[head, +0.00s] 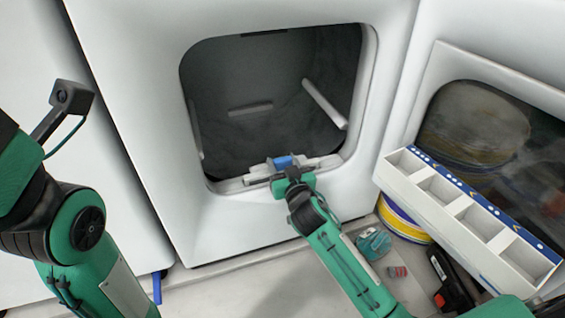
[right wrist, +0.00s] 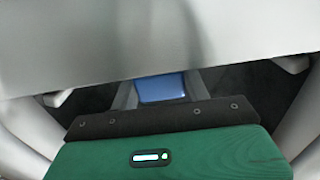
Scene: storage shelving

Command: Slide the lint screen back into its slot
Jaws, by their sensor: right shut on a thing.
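The lint screen shows by its blue grip (head: 284,161) at the bottom lip of the dryer's open drum mouth (head: 214,185). My right gripper (head: 287,168) reaches up from below and is shut on the screen at this grip. In the right wrist view the blue grip (right wrist: 162,87) sits between the grey fingers, just beyond the dark edge of my gripper. The slot is hidden by the gripper and lip, so I cannot tell how deep the screen sits. My left arm shows at the left, but its gripper is out of view.
A white divided tray (head: 470,215) with a blue strip juts out at the right, close to my right forearm. Below it are a yellow-rimmed round thing (head: 405,222), a teal item (head: 373,243) and a black-and-red tool (head: 452,280). The drum interior (head: 270,85) is open.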

